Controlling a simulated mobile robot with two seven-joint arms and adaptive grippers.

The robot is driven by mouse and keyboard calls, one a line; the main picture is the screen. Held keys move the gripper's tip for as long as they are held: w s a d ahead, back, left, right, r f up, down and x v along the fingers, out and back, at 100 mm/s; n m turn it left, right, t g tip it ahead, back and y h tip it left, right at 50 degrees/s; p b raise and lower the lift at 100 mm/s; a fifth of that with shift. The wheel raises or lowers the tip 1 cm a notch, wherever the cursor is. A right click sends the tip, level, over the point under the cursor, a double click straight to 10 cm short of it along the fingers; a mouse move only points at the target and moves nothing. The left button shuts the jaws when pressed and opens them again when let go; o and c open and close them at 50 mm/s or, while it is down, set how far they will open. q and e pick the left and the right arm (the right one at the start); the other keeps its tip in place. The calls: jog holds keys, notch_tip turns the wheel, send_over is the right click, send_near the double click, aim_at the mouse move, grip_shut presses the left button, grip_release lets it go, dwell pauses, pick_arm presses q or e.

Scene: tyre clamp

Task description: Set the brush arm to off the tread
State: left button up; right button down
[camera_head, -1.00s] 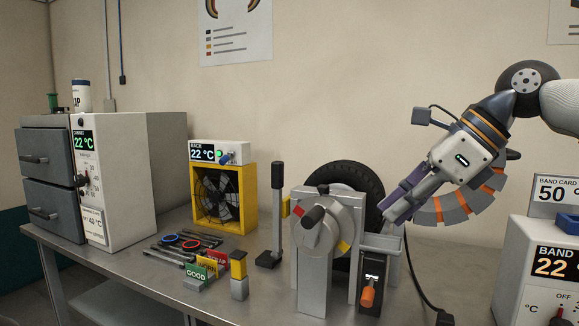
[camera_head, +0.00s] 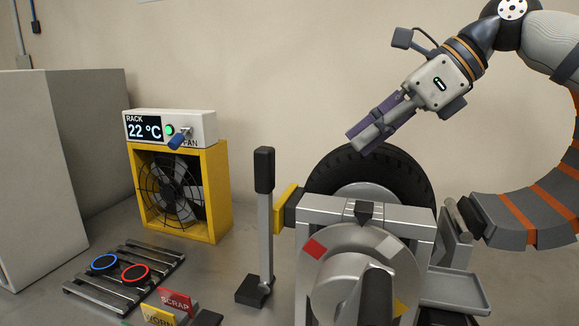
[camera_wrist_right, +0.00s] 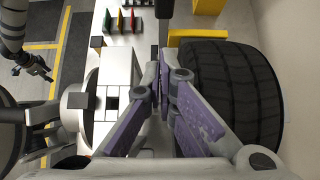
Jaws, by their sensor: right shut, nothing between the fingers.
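The tyre (camera_head: 390,170) stands behind a grey clamp frame (camera_head: 405,215) with a round dial and a thick knob. In the right wrist view the tyre (camera_wrist_right: 225,90) fills the right side. An upright lever with a black grip (camera_head: 264,220) stands left of the clamp. A yellow block (camera_head: 287,205) sits between lever and tyre. I cannot tell for certain which part is the brush arm. My right gripper (camera_head: 360,140) is shut and empty, above the tyre and pointing down-left. My left gripper (camera_wrist_right: 35,70) shows small in the wrist view; its opening is unclear.
A yellow fan (camera_head: 180,190) carries the rack display box (camera_head: 170,128). Blue and red rings lie on a slatted rack (camera_head: 125,280), near small signs (camera_head: 177,302). A curved grey-and-orange segmented band (camera_head: 530,215) is at the right. A small tray (camera_head: 455,290) adjoins the clamp.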

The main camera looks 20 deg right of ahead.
send_near(272, 189)
jog(key=f, duration=0.3)
jog(key=shift+s+d+f, duration=0.2)
jog(key=shift+s+f, duration=0.05)
jog(key=w+a, duration=0.2)
jog(key=a, duration=0.1)
jog(key=shift+w+a+r, duration=0.1)
jog(key=shift+r, duration=0.1)
pick_arm(q)
jog(key=shift+s+f, duration=0.25)
